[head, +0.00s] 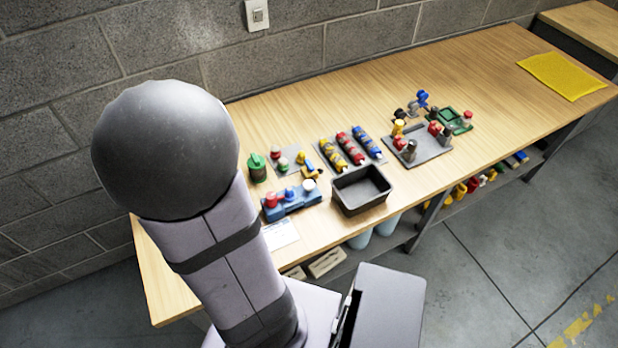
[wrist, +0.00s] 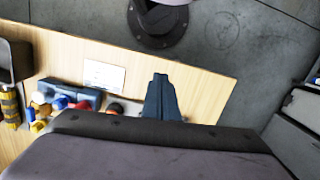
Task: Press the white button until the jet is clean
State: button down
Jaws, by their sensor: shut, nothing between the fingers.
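A blue button block (head: 291,203) lies on the workbench with a red button (head: 270,200), a blue button (head: 289,192) and a white button (head: 309,185) on top. In the wrist view the block (wrist: 88,95) is at the left, with the white button (wrist: 38,98) at its left end. My gripper (wrist: 161,76) is shut and empty, over the bench to the right of the block and apart from it. In the head view my gripper is hidden behind my own arm. I cannot make out a jet for certain.
A black bin (head: 361,190) stands beside the block. A white card (head: 281,233) lies in front of it. A green-topped container (head: 257,167), colored rollers (head: 350,149) and a grey tray (head: 419,145) with several parts stand behind and right. A yellow mat (head: 561,75) lies far right.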

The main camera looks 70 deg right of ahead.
jog(key=s+d+f+m, duration=0.2)
jog(key=s+d+m, duration=0.25)
jog(key=d, duration=0.65)
notch_tip(320, 180, up, 9)
jog(key=m+t+h+b, duration=0.1)
jog(key=m+b, duration=0.1)
jog(key=m, duration=1.3)
send_over(309, 184)
jog(key=shift+s, duration=0.1)
notch_tip(309, 184, down, 14)
jog(key=p, duration=0.4)
jog(key=shift+r, duration=0.1)
jog(key=shift+f, duration=0.2)
